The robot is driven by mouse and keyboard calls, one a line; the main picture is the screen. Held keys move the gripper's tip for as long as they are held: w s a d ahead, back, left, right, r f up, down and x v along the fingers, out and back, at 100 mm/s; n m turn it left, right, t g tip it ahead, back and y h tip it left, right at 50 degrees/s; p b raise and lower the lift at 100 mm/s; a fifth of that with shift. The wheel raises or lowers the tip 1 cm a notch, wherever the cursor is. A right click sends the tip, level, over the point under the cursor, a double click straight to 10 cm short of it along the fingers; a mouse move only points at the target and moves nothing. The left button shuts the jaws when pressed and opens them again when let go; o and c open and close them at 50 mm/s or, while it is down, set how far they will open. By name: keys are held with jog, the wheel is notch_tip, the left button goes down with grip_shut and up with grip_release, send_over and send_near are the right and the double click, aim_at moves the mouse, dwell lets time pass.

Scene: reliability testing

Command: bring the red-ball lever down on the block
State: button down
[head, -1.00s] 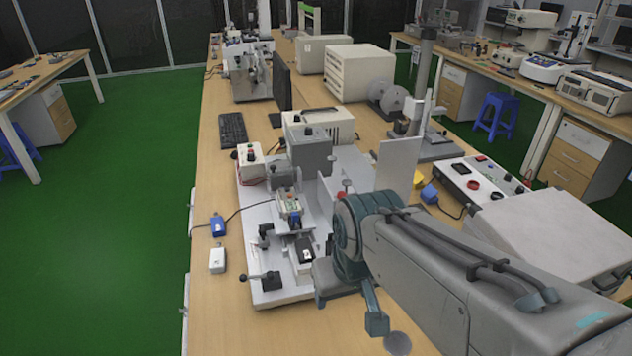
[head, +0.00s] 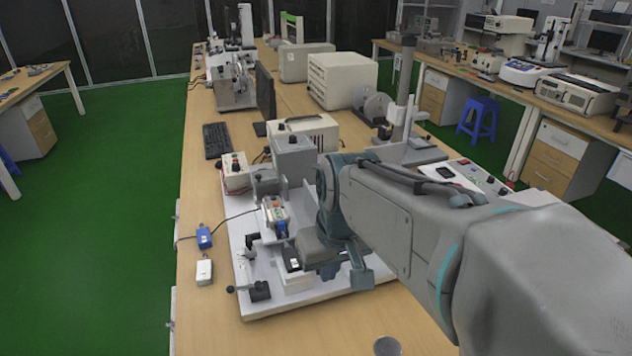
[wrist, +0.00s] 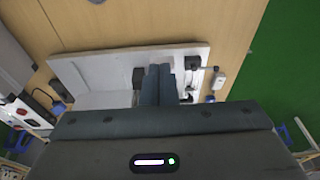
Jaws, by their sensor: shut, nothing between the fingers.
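The red-ball lever cannot be picked out now; my arm covers that part of the fixture in the head view. The test fixture stands on a white base plate (head: 290,302), which also shows in the wrist view (wrist: 85,68). On it a small device with a green-and-white top (head: 275,213) sits in front of a grey housing. A dark block with a white label (head: 292,261) is nearer me; I cannot tell which is the task's block. My gripper (wrist: 158,70) is shut and empty over the plate. Its fingertips are not clear in the head view.
A black clamp with a ball-ended handle (head: 260,291) is at the plate's near left corner. A blue box (head: 204,237) and a white box (head: 204,272) lie left of the plate. A control box (head: 235,171) stands at its far left. The near bench is mostly clear.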

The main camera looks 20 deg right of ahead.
jog(key=w+d+r+y, duration=0.1)
jog(key=w+d+r, duration=0.3)
jog(key=w, duration=0.5)
jog(key=w+d+r+n+y, duration=0.1)
jog(key=w+d+n+y, duration=0.2)
jog(key=w+d, duration=1.1)
jog(key=d+y, duration=0.1)
jog(key=d, duration=0.2)
jog(key=shift+w+r+n+y, duration=0.2)
jog(key=shift+r+n+y, duration=0.05)
jog(key=shift+n+y, duration=0.05)
jog(key=w+a+f+p, duration=0.1)
jog(key=a+f, duration=0.7)
jog(key=f, duration=0.1)
jog(key=shift+a, duration=0.4)
jog(key=shift+f, duration=0.1)
